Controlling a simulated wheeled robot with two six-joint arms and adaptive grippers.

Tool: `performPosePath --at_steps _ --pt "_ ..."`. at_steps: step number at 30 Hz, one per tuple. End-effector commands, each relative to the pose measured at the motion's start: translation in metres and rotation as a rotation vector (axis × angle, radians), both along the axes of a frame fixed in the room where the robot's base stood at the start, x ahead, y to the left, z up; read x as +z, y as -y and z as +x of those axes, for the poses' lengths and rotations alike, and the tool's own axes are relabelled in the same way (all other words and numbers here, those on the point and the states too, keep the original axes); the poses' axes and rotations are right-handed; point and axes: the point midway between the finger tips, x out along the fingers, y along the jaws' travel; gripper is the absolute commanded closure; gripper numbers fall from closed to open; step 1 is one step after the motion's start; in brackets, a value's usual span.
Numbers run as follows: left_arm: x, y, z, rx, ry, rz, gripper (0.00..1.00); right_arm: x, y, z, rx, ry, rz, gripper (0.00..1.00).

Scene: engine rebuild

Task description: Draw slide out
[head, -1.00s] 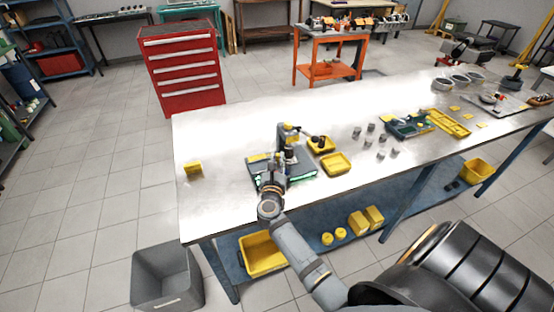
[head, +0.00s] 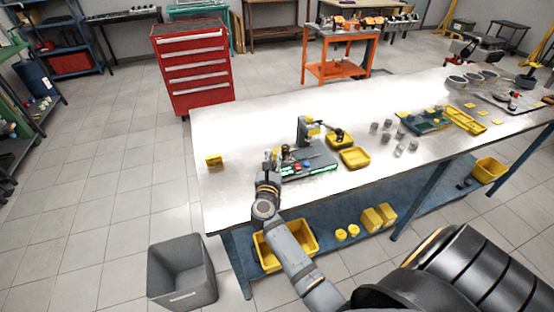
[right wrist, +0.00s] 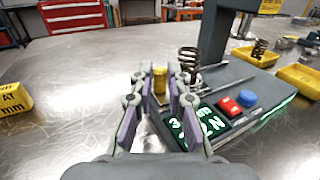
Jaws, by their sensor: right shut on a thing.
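A grey press-like device (head: 318,166) stands on the workbench, with a dark upright post, a lit green display and red and blue buttons. It also shows in the right wrist view (right wrist: 240,72). A dark coil spring (right wrist: 188,62) stands left of the post, beside thin metal rods (right wrist: 212,80) that run toward the device. My right gripper (head: 271,160) is at the device's left end. The slide's body is mostly hidden by the fingers. My left gripper is out of view.
Yellow trays (head: 354,157) sit right of the device, one with a dark spring. Several grey cylinders stand farther right. A yellow block (head: 213,161) sits on the left of the bench, with bare metal bench top (head: 250,125) around it. A grey bin (head: 182,275) stands below.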

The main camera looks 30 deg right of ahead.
Motion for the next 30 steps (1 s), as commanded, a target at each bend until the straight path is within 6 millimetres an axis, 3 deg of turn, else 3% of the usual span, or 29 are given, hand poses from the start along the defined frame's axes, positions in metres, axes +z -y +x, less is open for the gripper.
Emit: performPosePath --at_steps 3,4,9,19,30 --pt "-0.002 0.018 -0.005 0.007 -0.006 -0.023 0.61 0.000 0.000 0.000 -0.001 0.001 0.003 1.00" --pt "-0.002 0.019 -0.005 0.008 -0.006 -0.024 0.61 0.000 0.000 0.000 -0.001 0.001 0.003 0.80" --pt "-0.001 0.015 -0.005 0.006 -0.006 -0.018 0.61 0.000 0.000 0.000 -0.002 0.001 0.002 0.61" --pt "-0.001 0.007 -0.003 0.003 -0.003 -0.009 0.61 0.006 0.001 -0.001 -0.004 0.002 0.001 0.61" --pt "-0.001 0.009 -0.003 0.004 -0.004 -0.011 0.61 0.081 0.000 0.000 -0.003 0.005 0.003 0.61"
